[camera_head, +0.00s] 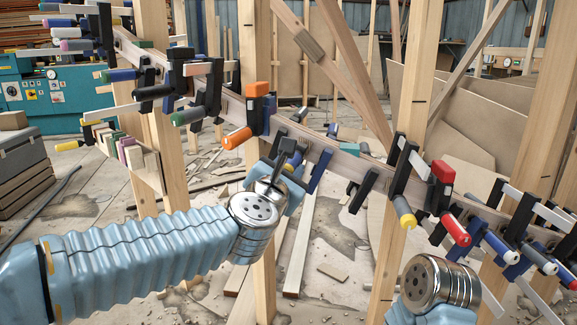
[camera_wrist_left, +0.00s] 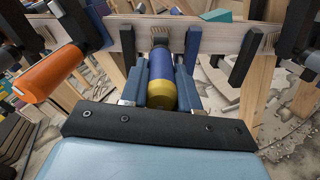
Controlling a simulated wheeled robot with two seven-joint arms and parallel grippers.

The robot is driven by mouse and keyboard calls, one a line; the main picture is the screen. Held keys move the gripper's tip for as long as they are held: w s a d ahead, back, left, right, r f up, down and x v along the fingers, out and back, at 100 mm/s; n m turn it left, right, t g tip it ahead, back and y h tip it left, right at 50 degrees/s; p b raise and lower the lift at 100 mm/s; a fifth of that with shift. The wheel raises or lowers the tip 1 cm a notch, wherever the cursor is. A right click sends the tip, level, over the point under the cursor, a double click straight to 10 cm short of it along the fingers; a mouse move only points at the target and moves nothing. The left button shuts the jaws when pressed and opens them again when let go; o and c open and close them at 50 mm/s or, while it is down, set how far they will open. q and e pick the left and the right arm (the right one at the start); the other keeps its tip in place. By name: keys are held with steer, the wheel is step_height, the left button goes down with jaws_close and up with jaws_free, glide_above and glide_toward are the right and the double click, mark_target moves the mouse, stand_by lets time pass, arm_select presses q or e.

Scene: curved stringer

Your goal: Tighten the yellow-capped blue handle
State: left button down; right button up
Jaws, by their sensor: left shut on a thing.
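The blue handle with the yellow cap (camera_wrist_left: 189,85) is in the middle of the left wrist view, its yellow end toward the camera. It belongs to a clamp on the curved wooden stringer (camera_wrist_left: 212,38). The fingers of my left gripper (camera_wrist_left: 172,88) lie on either side of the handle and are shut on it. In the head view my left gripper (camera_head: 280,178) is at the stringer's middle and hides most of this handle. My right wrist shows at the lower right of the head view, but its gripper fingers do not.
An orange-handled clamp (camera_wrist_left: 54,75) sits close left of my left gripper, and a dark clamp bar (camera_wrist_left: 243,58) stands to its right. More clamps with coloured handles, such as a red one (camera_head: 455,230), line the stringer. Wooden posts (camera_head: 408,140) stand nearby.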

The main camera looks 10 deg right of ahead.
arm_select(q)
steer(key=m+p, duration=0.1)
steer(key=m, duration=0.3)
steer(key=shift+r+m, duration=0.1)
steer(key=shift+m, duration=0.2)
steer(key=m+p, duration=0.1)
steer(key=m, duration=0.2)
steer(key=shift+m+p, duration=0.4)
steer(key=m+p, duration=0.1)
steer(key=m, duration=0.2)
steer(key=shift+r+m+p, duration=0.1)
steer(key=shift+m+p, duration=0.2)
steer(key=m+p, duration=0.1)
steer(key=m, duration=0.2)
steer(key=shift+m+p, duration=0.3)
steer(key=m+p, duration=0.1)
steer(key=m, duration=0.2)
steer(key=shift+m+p, duration=0.3)
steer(key=shift+p, duration=0.1)
steer(key=m+p, duration=0.2)
steer(key=m, duration=0.2)
steer(key=m+p, duration=0.1)
steer(key=m, duration=0.3)
steer(key=shift+s+d+m+p, duration=0.1)
steer(key=shift+m+p, duration=0.2)
steer(key=shift+p, duration=0.05)
steer(key=shift+m+p, duration=0.35)
steer(key=shift+m, duration=0.85)
